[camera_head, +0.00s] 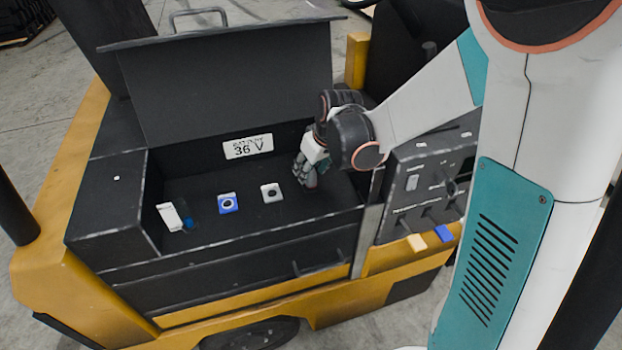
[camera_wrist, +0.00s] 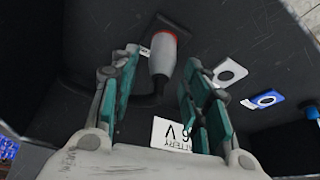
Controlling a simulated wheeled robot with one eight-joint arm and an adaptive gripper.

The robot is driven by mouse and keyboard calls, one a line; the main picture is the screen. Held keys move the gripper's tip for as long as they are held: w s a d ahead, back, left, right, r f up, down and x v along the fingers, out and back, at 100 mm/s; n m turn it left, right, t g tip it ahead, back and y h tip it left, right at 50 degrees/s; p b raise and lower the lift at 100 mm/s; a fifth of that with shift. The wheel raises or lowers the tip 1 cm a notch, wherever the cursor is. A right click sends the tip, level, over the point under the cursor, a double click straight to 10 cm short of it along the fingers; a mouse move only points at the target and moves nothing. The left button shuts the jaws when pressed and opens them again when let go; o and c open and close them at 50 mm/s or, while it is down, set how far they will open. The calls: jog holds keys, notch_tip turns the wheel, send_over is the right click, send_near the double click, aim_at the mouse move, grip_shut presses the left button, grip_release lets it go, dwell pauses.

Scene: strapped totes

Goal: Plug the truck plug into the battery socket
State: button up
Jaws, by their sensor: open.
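The plug (camera_wrist: 162,58), red at one end and grey at the other, is in the wrist view. It lies between and just beyond the open fingers of my gripper (camera_wrist: 159,70), with a visible gap to each finger. In the head view my gripper (camera_head: 310,172) reaches down into the right end of the open battery box and mostly hides the plug. A white-plated socket (camera_head: 271,192) and a blue-plated socket (camera_head: 228,203) sit to its left on the box floor. The wrist view shows the white socket (camera_wrist: 229,71) and blue socket (camera_wrist: 266,98) at right.
The raised lid (camera_head: 220,85) stands behind the box, with a 36 V label (camera_head: 248,147) on the back wall. A white piece (camera_head: 169,217) lies at the box's left end. The box's front wall (camera_head: 240,235) and the control panel (camera_head: 425,185) flank the arm.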

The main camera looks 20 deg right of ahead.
grip_shut()
jog(key=shift+r, duration=0.1)
dwell(0.3)
notch_tip(320, 180, up, 20)
jog(key=p, duration=0.4)
jog(key=shift+s+p, duration=0.15)
jog(key=shift+p, duration=0.2)
